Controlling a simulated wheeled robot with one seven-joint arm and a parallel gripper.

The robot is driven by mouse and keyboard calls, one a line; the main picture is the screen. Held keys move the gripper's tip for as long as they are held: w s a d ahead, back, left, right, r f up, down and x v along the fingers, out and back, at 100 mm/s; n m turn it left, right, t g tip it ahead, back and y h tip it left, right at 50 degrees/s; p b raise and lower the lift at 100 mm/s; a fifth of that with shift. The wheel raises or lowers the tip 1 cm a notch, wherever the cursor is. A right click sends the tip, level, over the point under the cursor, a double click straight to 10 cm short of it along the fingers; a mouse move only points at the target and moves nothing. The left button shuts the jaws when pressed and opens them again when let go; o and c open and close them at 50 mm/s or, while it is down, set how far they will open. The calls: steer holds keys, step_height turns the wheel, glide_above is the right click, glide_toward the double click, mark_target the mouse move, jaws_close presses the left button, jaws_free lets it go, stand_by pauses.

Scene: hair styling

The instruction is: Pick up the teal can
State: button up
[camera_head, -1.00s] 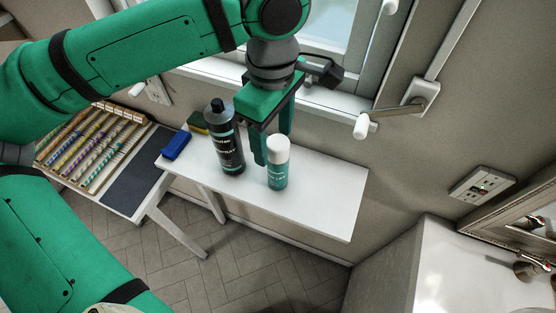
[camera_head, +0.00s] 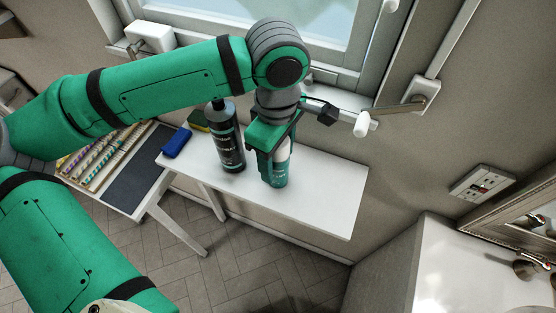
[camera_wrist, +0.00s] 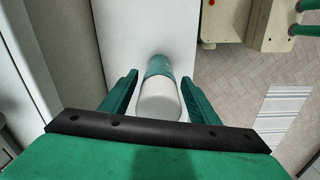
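The teal can (camera_head: 279,172) stands upright on the white table (camera_head: 325,198), with its upper part largely hidden by my gripper in the head view. In the wrist view its white cap (camera_wrist: 160,100) and teal body (camera_wrist: 158,67) show between my fingers. My gripper (camera_head: 268,168) is lowered over the can, pointing down. Its two green fingers (camera_wrist: 160,92) stand on either side of the can. In the wrist view a gap shows between each finger and the cap, so the gripper is open.
A tall black spray bottle (camera_head: 227,140) stands just left of the can, close to my gripper. A blue block (camera_head: 176,142) and a yellow-green sponge-like item (camera_head: 199,119) lie farther left. The table's right part is clear. The window sill and wall are behind.

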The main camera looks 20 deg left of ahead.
steer(key=shift+d, duration=0.1)
steer(key=c, duration=1)
steer(key=shift+r, duration=0.1)
